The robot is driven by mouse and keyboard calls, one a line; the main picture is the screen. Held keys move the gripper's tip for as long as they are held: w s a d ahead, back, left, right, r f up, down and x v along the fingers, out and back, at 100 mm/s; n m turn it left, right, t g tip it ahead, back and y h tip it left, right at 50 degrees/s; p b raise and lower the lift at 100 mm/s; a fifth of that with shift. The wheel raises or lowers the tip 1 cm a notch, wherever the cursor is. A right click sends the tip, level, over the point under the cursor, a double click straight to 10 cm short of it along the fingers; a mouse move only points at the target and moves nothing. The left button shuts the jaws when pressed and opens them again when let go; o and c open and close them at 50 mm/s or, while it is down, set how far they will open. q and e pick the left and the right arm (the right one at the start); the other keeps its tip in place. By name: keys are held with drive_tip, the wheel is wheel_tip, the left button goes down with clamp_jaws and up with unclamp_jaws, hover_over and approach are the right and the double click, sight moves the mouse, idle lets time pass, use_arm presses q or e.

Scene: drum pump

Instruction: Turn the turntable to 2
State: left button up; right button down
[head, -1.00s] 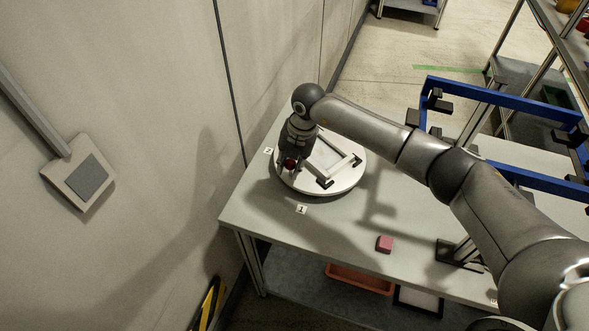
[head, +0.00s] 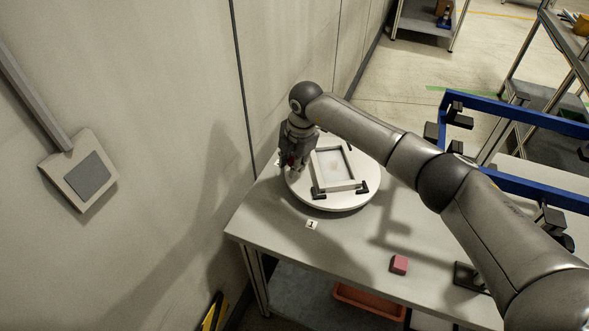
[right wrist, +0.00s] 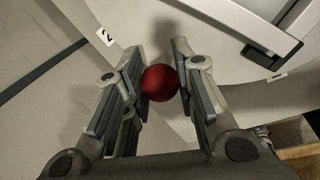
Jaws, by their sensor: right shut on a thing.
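The turntable (head: 345,202) is a round white disc on the grey table, with a rectangular metal frame (head: 352,184) on top. A red ball knob (right wrist: 159,83) sits near its rim. My right gripper (head: 291,162) is at the disc's left edge, shut on the red knob, which shows between its two fingers in the right wrist view. The label 2 (right wrist: 104,37) lies on the table close to the knob; in the head view the gripper largely hides it. The label 1 (head: 312,225) lies in front of the disc. My left gripper is not in view.
A pink block (head: 399,264) lies on the table's front part. A blue frame (head: 520,112) with black clamps stands at the right. The wall (head: 180,90) runs close along the left of the table. A red bin (head: 368,302) is on the shelf below.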

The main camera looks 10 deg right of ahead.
drive_tip(key=shift+w+d+m+h+b, duration=0.15)
drive_tip(key=shift+w+m+h+b, duration=0.15)
drive_tip(key=shift+w+m+b, duration=1.3)
drive_tip(key=shift+w+d+m+b, duration=0.3)
drive_tip(key=shift+w+m+b, duration=0.25)
drive_tip(key=shift+w+m, duration=0.15)
drive_tip(key=shift+w+d+m+b, duration=0.25)
drive_tip(key=shift+w+m+b, duration=0.25)
drive_tip(key=shift+w+m, duration=0.15)
drive_tip(key=c, duration=1.1)
unclamp_jaws()
drive_tip(key=shift+c, duration=0.2)
drive_tip(key=shift+m, duration=0.25)
drive_tip(key=shift+r, duration=0.1)
wheel_tip(320, 180, up, 12)
drive_tip(key=s, duration=0.2)
drive_tip(key=shift+s+f, duration=0.15)
drive_tip(key=shift+f, duration=0.05)
drive_tip(key=shift+d, duration=0.1)
